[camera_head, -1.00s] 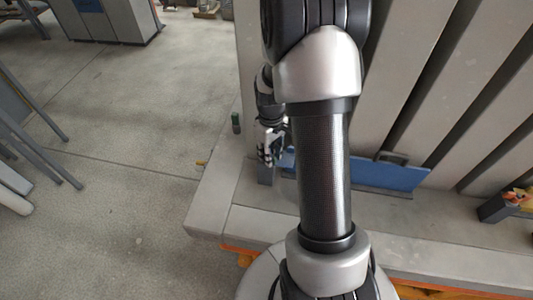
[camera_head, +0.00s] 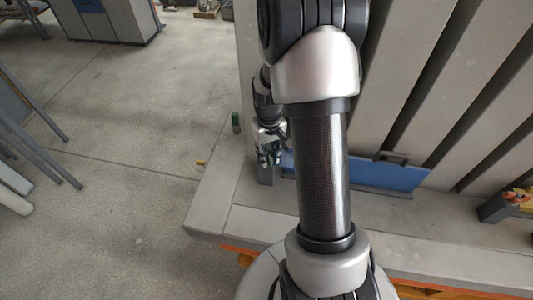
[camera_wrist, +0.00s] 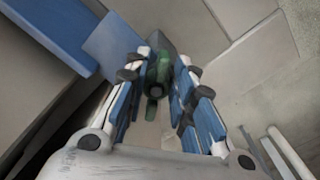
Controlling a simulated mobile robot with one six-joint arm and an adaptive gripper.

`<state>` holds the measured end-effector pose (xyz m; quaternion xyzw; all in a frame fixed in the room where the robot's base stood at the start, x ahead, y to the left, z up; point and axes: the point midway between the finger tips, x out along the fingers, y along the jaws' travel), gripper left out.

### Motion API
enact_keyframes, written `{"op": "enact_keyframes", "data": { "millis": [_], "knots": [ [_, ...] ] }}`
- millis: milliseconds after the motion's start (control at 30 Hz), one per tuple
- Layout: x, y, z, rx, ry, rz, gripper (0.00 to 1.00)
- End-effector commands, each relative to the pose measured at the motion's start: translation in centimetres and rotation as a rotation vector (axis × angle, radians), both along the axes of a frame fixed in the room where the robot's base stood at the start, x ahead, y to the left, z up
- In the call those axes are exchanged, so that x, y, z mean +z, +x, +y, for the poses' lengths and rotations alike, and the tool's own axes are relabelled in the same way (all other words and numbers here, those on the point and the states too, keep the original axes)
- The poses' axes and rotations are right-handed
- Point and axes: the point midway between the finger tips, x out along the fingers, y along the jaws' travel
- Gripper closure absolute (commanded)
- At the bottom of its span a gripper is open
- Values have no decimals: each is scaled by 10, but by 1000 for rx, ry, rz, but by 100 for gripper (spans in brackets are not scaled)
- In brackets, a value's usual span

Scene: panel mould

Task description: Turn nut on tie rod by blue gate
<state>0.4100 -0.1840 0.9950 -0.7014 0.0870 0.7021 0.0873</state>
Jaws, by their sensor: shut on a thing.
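The blue gate (camera_head: 405,177) lies low along the mould's panel, partly hidden by my arm; its blue face also fills the upper left of the wrist view (camera_wrist: 45,35). My gripper (camera_head: 268,156) is at the left end of the gate, above a small grey block (camera_head: 265,174). In the wrist view my gripper (camera_wrist: 165,78) has its blue-padded fingers closed around a green nut (camera_wrist: 158,72), with a narrow green part pointing down in the picture. The tie rod itself is mostly hidden by the nut and fingers.
A second green piece (camera_head: 236,122) stands on the mould's left edge beyond my gripper. Slanted grey ribs (camera_head: 440,80) rise at the right. Floor (camera_head: 120,190) at the left is open.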

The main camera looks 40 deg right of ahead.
Motion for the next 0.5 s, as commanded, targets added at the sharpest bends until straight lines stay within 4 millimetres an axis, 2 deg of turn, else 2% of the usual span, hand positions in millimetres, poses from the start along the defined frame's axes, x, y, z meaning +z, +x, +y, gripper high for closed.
{"op": "enact_keyframes", "data": {
  "millis": [200, 500],
  "knots": [
    [1, 2, 3, -208, -1, -2, 100],
    [1, 2, 4, -231, -1, -3, 100]
  ]
}}
